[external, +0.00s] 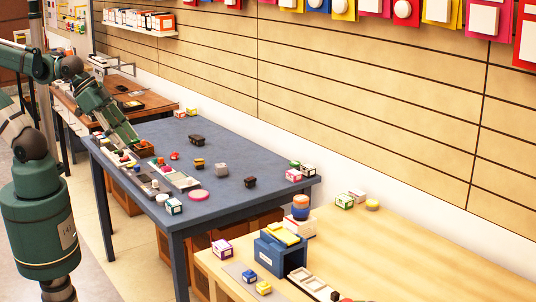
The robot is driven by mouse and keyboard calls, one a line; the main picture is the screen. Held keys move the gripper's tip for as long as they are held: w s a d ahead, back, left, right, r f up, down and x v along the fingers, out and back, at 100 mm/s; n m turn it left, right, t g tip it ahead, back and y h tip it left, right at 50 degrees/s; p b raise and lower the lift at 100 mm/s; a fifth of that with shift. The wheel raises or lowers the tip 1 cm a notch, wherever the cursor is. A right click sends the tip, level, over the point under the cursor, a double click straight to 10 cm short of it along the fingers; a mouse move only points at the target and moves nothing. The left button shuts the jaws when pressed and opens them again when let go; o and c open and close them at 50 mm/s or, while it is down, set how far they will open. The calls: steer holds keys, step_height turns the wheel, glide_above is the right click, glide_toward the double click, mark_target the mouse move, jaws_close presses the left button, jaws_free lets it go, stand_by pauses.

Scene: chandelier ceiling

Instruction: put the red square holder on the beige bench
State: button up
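The beige bench (420,262) is the light wooden top at the lower right. I cannot tell for sure which thing is the red square holder. A small red object (174,155) lies on the blue-grey table, too small to make out its shape. An orange-brown piece (143,149) sits at that table's left side, beside the end of my arm. My green arm reaches in from the left, and my gripper (135,146) appears to be low over the left part of the blue-grey table. Its fingers are too small and cluttered to make out, so whether it holds anything is unclear.
The blue-grey table (235,205) carries a row of small trays (165,180), a pink disc (198,195) and several small blocks. A blue box (279,252), a grey mat and a parts tray (313,284) stand on the bench's left. The bench's middle and right are clear.

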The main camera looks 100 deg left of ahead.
steer(key=shift+a, duration=0.1)
steer(key=w+a+f+n+g+y, duration=0.15)
steer(key=w+a+n, duration=0.4)
steer(key=a, duration=0.75)
steer(key=n+g+y, duration=0.3)
steer(key=n+g, duration=0.3)
steer(key=n, duration=0.7)
glide_toward(175, 154)
steer(key=a, duration=0.2)
steer(key=shift+s+d+f+m+b, duration=0.1)
steer(key=shift+s+f+m+b, duration=0.15)
steer(key=shift+s+f+b, duration=0.15)
steer(key=shift+x, duration=1.25)
